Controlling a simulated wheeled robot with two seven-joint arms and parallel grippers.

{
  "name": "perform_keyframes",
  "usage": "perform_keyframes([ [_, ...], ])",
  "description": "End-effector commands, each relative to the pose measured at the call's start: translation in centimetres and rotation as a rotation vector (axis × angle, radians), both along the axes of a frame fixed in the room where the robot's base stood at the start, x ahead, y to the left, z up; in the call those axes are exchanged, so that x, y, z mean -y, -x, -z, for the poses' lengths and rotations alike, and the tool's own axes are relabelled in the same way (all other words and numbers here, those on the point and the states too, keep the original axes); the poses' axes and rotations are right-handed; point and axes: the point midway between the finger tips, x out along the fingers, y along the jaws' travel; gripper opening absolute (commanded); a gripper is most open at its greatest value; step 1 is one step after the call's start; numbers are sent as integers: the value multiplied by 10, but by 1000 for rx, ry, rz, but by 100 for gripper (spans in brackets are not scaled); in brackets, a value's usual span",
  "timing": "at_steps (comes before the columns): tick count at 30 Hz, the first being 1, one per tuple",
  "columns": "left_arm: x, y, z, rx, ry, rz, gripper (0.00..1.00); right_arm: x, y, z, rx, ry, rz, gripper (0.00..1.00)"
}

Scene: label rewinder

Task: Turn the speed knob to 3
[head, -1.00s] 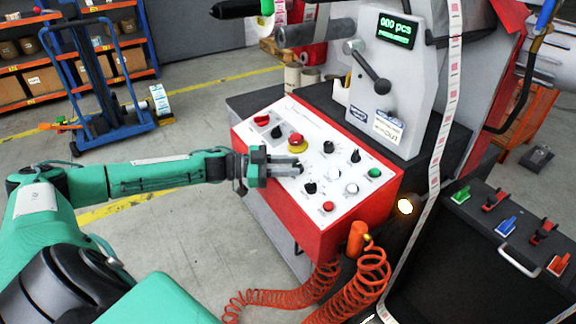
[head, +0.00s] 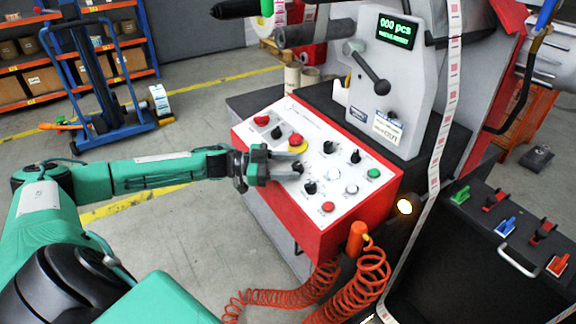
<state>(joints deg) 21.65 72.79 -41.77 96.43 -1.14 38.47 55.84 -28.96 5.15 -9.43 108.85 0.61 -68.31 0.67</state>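The control panel (head: 312,218) is a red box with a white sloping face. It carries several black knobs, among them ones at the upper left (head: 277,132), the middle (head: 328,147), the right (head: 355,156) and the lower middle (head: 310,187). Their labels are too small to read, so I cannot tell which is the speed knob. My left gripper (head: 298,166) reaches over the panel's left edge, its fingers apart. A small dark knob (head: 297,168) shows at the fingertips, partly hidden; I cannot tell whether they touch it. My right gripper is not in view.
A red emergency button (head: 296,140) on yellow sits just above the fingers. A green button (head: 373,173) and a red button (head: 328,207) are also on the panel. The counter display (head: 396,30) stands behind, and orange coiled hoses (head: 345,290) hang below.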

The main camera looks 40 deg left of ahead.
Motion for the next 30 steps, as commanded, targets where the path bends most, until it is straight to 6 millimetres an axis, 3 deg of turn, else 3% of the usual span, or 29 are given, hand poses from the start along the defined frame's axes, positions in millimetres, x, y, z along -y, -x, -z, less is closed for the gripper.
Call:
perform_keyframes([
  [11,-13,9,2,-5,-4,-2,48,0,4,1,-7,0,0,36],
  [21,-62,44,-1,-6,-5,-2,48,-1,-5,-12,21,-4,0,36],
  [30,-101,71,-4,-4,-3,-1,48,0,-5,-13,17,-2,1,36],
])
